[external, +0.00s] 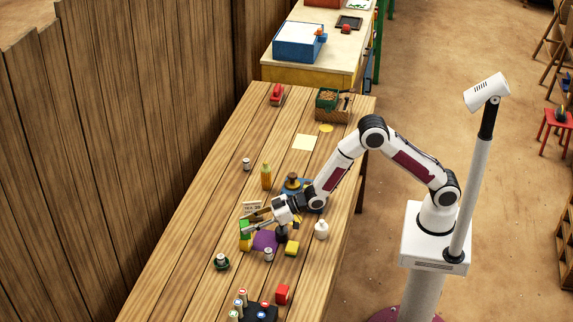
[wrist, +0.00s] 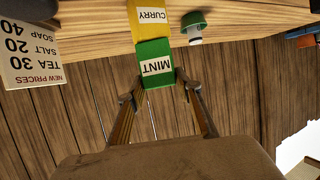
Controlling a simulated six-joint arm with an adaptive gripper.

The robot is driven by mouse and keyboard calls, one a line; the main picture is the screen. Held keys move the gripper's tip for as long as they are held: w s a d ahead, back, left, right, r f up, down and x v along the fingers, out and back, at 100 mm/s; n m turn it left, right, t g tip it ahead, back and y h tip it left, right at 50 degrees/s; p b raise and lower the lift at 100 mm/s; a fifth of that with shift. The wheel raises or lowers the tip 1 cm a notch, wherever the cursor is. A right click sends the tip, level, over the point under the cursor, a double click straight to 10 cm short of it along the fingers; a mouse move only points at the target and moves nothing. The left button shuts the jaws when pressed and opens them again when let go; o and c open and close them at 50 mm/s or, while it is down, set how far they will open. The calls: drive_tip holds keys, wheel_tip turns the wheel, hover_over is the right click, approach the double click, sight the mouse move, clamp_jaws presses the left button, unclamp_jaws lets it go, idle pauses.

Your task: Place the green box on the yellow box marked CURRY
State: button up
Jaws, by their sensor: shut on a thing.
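The green box marked MINT (wrist: 155,66) is between the fingers of my gripper (wrist: 157,84), which is shut on it. The yellow box marked CURRY (wrist: 151,22) adjoins the green box in the wrist view. In the external view the green box (external: 244,226) is directly above the yellow box (external: 245,244), near the left edge of the table. The two seem to touch, but I cannot tell whether the yellow one bears the green one's weight. My gripper (external: 251,223) reaches in from the right at the green box's height.
A price sign (wrist: 29,54) stands close by. An orange bottle (external: 266,176) stands farther back. Bare table lies toward the front left.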

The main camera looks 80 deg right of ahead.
drive_tip(key=o, duration=1.1)
drive_tip(key=shift+r, duration=0.15)
drive_tip(key=shift+s+d+r, duration=0.15)
drive_tip(key=shift+s+r, duration=0.05)
drive_tip(key=shift+s, duration=0.25)
drive_tip(key=shift+v, duration=5.5)
drive_tip(key=shift+d, duration=0.1)
